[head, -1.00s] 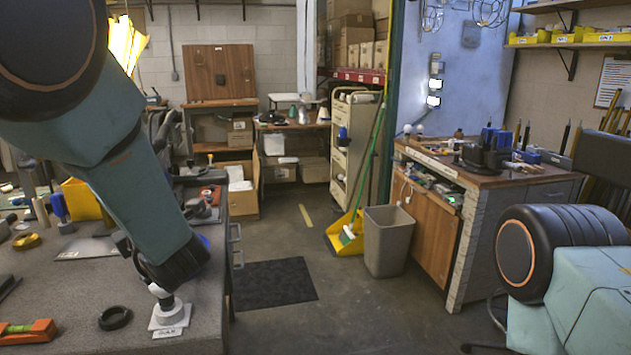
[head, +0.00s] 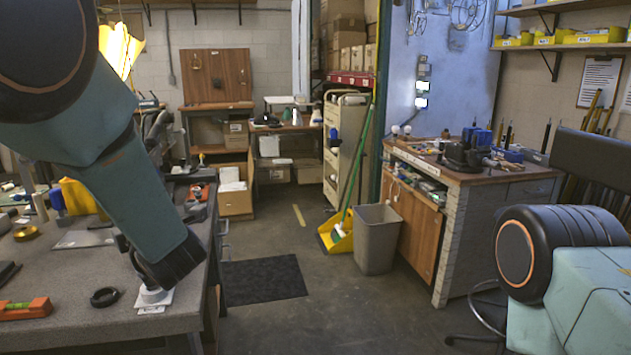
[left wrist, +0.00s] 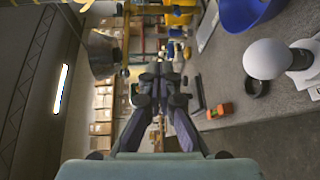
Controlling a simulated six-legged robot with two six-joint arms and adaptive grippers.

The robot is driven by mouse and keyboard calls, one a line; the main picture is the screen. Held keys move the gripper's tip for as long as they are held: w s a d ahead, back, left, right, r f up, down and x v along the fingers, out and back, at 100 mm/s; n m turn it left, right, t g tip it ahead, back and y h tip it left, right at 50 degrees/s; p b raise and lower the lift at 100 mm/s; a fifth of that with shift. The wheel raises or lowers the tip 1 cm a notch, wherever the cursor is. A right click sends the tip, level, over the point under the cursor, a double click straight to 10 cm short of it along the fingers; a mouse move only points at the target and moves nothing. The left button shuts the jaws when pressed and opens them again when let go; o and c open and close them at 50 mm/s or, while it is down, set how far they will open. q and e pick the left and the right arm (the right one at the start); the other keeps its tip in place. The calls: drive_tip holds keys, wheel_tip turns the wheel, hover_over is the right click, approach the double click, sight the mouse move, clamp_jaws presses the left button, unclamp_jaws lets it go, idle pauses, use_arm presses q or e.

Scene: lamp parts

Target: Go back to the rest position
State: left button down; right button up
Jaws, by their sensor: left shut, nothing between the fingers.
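My left arm crosses the left of the head view, and its gripper is hidden there behind my own wrist. In the left wrist view my left gripper (left wrist: 157,78) has its fingers together with nothing between them. A white round bulb (left wrist: 268,58) stands to the right of the fingers, apart from them, beside a white base (left wrist: 304,62) on the grey table. In the head view a white card (head: 155,306) with a white part on it shows just below my wrist. A blue bowl-like shade (left wrist: 247,10) is at the top right of the wrist view. My right gripper is out of view.
The grey table (head: 60,265) holds a black ring (head: 105,297) and an orange level (head: 25,309). A grey bin (head: 378,238), a yellow dustpan (head: 335,238) and a workbench (head: 465,170) stand right of the open floor. A dark mat (head: 262,279) lies on the floor.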

use_arm(q)
drive_tip(key=s+d+f+m+h, duration=0.2)
drive_tip(key=f+m, duration=0.4)
drive_tip(key=s+d+f+m+g+h+b, duration=0.1)
drive_tip(key=s+f+m+h, duration=0.1)
drive_tip(key=f+m, duration=0.4)
drive_tip(key=s+d+f+m+h, duration=0.2)
drive_tip(key=f+m, duration=0.3)
drive_tip(key=f, duration=0.3)
drive_tip(key=shift+d+m+h+b, duration=0.3)
drive_tip(key=shift+m+h+b, duration=0.1)
drive_tip(key=shift+h, duration=0.3)
drive_tip(key=s+d+f+m+g+h+b, duration=0.2)
drive_tip(key=s+f+m+g, duration=0.2)
drive_tip(key=s+f, duration=0.9)
drive_tip(key=s+d+f+m+g+h+b, duration=0.2)
drive_tip(key=s+f+m+g, duration=0.3)
drive_tip(key=s+f, duration=0.9)
drive_tip(key=s+d+g+b, duration=0.1)
drive_tip(key=s+g, duration=0.1)
drive_tip(key=s, duration=0.7)
drive_tip(key=shift+d+f+h+b, duration=0.2)
drive_tip(key=shift+f+h+b, duration=0.1)
drive_tip(key=shift+h, duration=0.1)
drive_tip(key=shift+w+r, duration=0.1)
drive_tip(key=shift+r, duration=0.05)
